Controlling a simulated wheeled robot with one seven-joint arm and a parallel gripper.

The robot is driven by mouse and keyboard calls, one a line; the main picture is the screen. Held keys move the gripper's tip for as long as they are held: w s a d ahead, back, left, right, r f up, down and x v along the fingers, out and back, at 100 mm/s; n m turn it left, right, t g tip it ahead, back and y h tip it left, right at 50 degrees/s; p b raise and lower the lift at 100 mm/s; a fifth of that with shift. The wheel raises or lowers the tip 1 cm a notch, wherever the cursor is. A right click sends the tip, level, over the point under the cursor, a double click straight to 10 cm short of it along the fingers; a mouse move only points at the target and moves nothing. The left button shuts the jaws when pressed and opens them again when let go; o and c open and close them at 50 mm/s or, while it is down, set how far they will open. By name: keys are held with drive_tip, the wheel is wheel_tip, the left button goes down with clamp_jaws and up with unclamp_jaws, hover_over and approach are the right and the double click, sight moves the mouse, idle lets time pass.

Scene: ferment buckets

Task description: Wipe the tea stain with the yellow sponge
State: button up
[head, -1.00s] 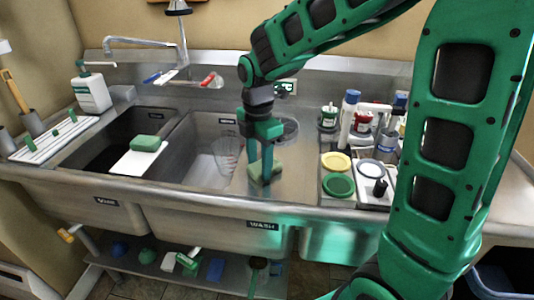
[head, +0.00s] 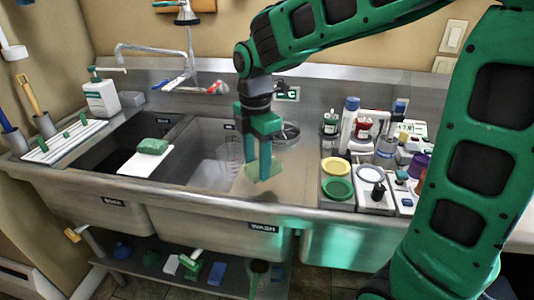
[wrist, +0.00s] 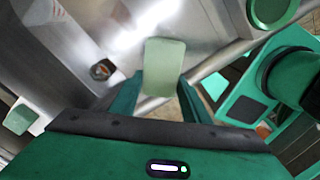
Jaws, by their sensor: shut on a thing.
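My gripper (head: 264,172) points down over the steel deck just right of the wash basin and is shut on a pale yellow-green sponge (head: 252,171). In the wrist view, the sponge (wrist: 164,66) sits between the fingertips, its broad face toward the camera. I cannot tell whether its underside touches the steel. I cannot make out the tea stain clearly; the sponge and fingers cover part of the deck. A second, darker green sponge (head: 153,146) lies on a white board (head: 140,163) across the left basin.
A yellow dish (head: 336,166), a green dish (head: 338,189) and several bottles stand close to the right of my gripper. The open wash basin (head: 210,165) lies to the left. A faucet (head: 150,48) stands behind.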

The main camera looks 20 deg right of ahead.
drive_tip(key=shift+d+r, duration=0.1)
drive_tip(key=shift+r, duration=1.45)
